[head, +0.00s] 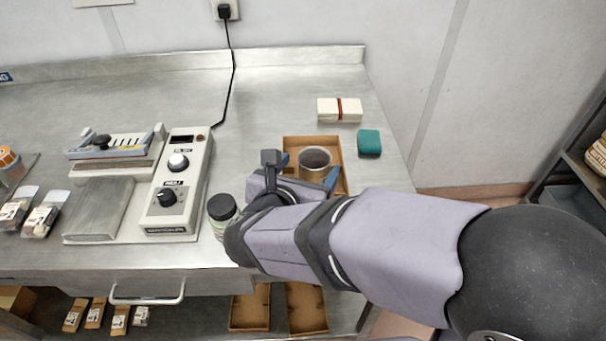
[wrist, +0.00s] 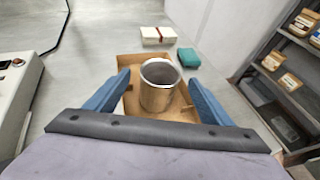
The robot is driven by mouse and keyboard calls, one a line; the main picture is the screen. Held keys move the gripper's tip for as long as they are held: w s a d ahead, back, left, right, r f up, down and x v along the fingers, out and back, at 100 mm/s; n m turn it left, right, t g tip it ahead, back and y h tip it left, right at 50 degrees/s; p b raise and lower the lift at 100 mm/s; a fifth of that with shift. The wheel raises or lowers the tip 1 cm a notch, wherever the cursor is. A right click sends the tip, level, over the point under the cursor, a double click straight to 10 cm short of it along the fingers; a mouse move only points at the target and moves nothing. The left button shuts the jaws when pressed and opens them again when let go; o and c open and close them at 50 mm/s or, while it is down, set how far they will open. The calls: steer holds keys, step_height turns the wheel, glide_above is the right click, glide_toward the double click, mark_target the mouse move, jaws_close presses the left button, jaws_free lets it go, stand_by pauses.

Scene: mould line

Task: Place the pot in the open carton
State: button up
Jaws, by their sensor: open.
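A metal pot (head: 315,158) stands upright inside a shallow open brown carton (head: 297,142) near the right end of the steel bench. In the wrist view the pot (wrist: 159,88) stands between the two blue fingers of my gripper (wrist: 160,92), with the carton (wrist: 128,66) around and behind it. The gripper is open, with a gap to the pot on each side. In the head view my wrist hides the near part of the carton, and the blue fingers show beside the pot.
A white bundle with a red band (head: 340,109) and a green block (head: 369,143) lie just behind the carton. A jar with a dark lid (head: 222,208) stands left of my wrist. A control box (head: 178,185) and a sealer (head: 115,145) stand further left. The back of the bench is clear.

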steer(key=shift+v, duration=1.55)
steer(key=w+a+r+n+g+y+p, duration=0.15)
steer(key=r+n+y+p, duration=0.25)
steer(key=n+p, duration=0.5)
steer(key=w+a+r+n+g+y+p, duration=0.1)
steer(key=w+a+r+n+y+p, duration=0.35)
steer(key=n, duration=0.75)
steer(key=s+d+n+g+h+p, duration=0.3)
steer(key=s+d+n+g+p, duration=0.7)
steer(key=s+d+n, duration=0.8)
steer(key=s+n+p, duration=0.1)
steer(key=s+p, duration=0.1)
steer(key=p, duration=0.1)
steer(key=shift+p, duration=0.35)
